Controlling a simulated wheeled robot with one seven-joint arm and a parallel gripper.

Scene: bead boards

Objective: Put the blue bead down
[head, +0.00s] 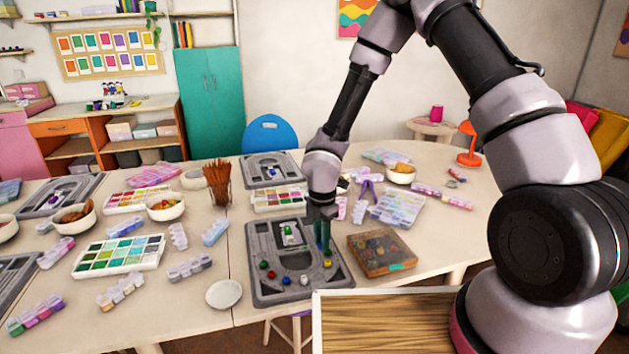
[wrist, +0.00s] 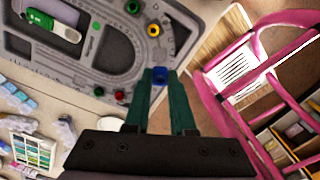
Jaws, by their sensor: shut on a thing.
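My gripper (head: 322,246) hangs over the right part of the grey bead board (head: 262,292) in the head view. In the wrist view its green fingers (wrist: 159,77) are shut on a blue bead (wrist: 159,74), held at the fingertips. The board (wrist: 118,56) fills the upper left there, with its edge close to the fingertips.
On the board are a red bead (head: 271,274), a green bead (head: 264,265), a yellow bead (head: 327,264) and another bluish bead (head: 286,280). A clear-lidded box (head: 381,252) stands close to the board's right. A white dish (head: 224,294) lies to its left.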

